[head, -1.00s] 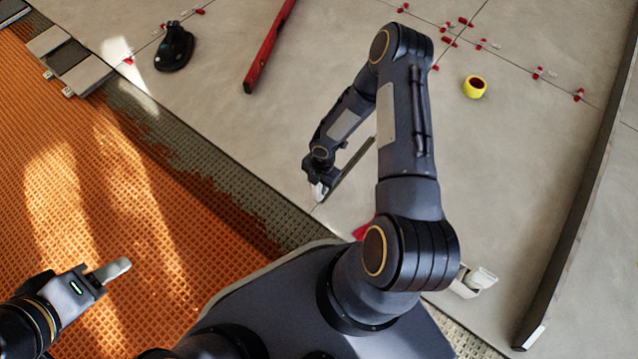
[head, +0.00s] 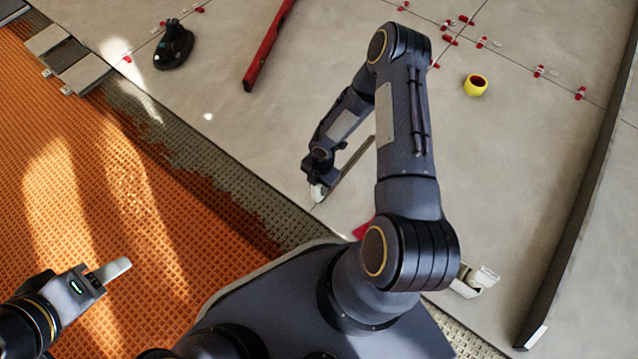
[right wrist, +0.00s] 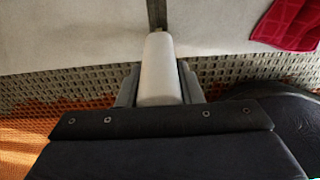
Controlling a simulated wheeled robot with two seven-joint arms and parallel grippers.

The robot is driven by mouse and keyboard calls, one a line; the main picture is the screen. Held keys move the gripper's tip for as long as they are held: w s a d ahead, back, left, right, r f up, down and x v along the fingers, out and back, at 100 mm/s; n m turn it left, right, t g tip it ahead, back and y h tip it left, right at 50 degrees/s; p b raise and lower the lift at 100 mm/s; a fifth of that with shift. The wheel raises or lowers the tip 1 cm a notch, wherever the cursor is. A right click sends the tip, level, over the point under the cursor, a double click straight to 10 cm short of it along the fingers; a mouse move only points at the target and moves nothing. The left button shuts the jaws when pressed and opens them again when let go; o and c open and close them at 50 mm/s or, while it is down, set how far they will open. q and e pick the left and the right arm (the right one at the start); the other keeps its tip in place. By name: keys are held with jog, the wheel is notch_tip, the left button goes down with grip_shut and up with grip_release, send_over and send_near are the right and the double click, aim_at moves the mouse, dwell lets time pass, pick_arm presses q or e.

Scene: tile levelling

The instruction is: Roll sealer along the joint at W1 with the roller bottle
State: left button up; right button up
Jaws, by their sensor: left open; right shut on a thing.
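My right gripper (right wrist: 160,88) is shut on a pale, smooth cylinder, the roller bottle (right wrist: 160,65), which points away in the right wrist view. Its far end is over or at a dark joint (right wrist: 157,14) between two grey tiles. I cannot tell whether its tip touches. In the head view my right gripper (head: 319,188) is small and low over the tile edge, partly hidden by its own arm. My left gripper (head: 108,272) is open and empty over the orange mat. I see no W1 label.
The orange mat (head: 60,190) fills the left, bordered by grey trowelled mortar. A red level (head: 268,45), black suction tool (head: 174,46), yellow tape roll (head: 475,85) and long straightedge (head: 580,200) lie on the tiles. A red cloth (right wrist: 290,22) lies right of the joint.

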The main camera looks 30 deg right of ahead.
jog(key=shift+s+a+b, duration=0.2)
jog(key=shift+a+b, duration=0.05)
jog(key=shift+a, duration=0.25)
jog(key=shift+s+a+b, duration=0.2)
jog(key=shift+a, duration=0.3)
jog(key=shift+s+a, duration=0.1)
jog(key=shift+a, duration=0.05)
jog(key=shift+s+a+b, duration=0.25)
jog(key=shift+a+b, duration=0.1)
jog(key=shift+a, duration=0.15)
jog(key=shift+s+a+b, duration=0.2)
jog(key=shift+a+b, duration=0.1)
jog(key=shift+a, duration=0.2)
jog(key=shift+r, duration=0.2)
notch_tip(320, 180, up, 8)
jog(key=p, duration=0.6)
jog(key=shift+f, duration=0.1)
